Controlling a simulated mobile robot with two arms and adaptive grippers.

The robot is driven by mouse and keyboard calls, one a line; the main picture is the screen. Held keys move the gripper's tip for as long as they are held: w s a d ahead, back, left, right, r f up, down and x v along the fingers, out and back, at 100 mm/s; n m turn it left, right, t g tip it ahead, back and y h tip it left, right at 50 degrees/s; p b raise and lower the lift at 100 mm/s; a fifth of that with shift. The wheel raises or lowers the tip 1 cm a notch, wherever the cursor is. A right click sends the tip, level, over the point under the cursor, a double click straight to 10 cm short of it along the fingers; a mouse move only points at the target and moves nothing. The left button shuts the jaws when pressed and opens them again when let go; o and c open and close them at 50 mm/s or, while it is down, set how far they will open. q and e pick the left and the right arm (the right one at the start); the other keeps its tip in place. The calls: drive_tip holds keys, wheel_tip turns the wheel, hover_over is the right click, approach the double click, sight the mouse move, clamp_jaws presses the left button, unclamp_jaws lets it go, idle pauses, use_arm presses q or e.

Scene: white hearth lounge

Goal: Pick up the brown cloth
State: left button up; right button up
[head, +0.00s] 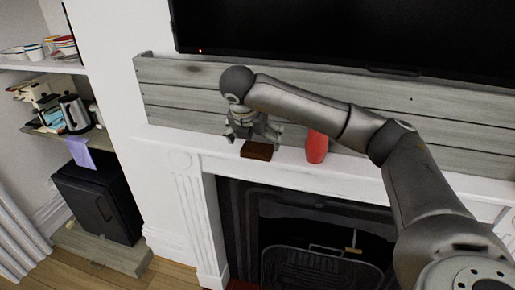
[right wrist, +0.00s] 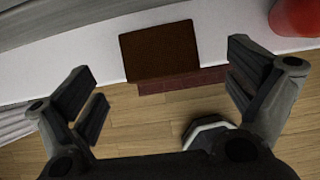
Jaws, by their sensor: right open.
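The brown cloth (head: 256,150) lies on the white mantel shelf above the fireplace, at its front edge. In the right wrist view the cloth (right wrist: 160,51) is a flat dark brown rectangle, with a redder part hanging over the shelf's edge. My right gripper (head: 252,140) is open and empty just above the cloth in the head view. In the right wrist view its two fingers (right wrist: 168,95) are spread wide, to the left and right of the cloth and apart from it. My left gripper is not in view.
A red vase-like object (head: 316,147) stands on the mantel (head: 350,178) right of the cloth. Grey wooden planks (head: 180,92) rise behind, below a black screen (head: 340,35). Shelves with a kettle (head: 75,112) and bowls are at the left. The fireplace (head: 310,225) opens below.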

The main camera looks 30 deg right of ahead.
sight(258, 146)
drive_tip(key=shift+w+d+f+p, duration=0.1)
drive_tip(key=shift+f+p, duration=0.05)
drive_tip(key=shift+p, duration=0.2)
drive_tip(key=p+x, duration=0.2)
drive_tip(key=x, duration=0.2)
drive_tip(key=shift+w+d+f, duration=0.1)
drive_tip(key=shift+w+f, duration=0.05)
drive_tip(key=shift+f, duration=0.15)
drive_tip(key=c, duration=1)
drive_tip(key=shift+r, duration=0.2)
drive_tip(key=shift+r+b, duration=0.45)
drive_tip(key=shift+b, duration=0.2)
drive_tip(key=s+a+r+b, duration=0.3)
drive_tip(key=s+a+r, duration=0.1)
drive_tip(key=s+r, duration=0.7)
drive_tip(key=shift+s+r, duration=0.4)
drive_tip(key=shift+s, duration=0.85)
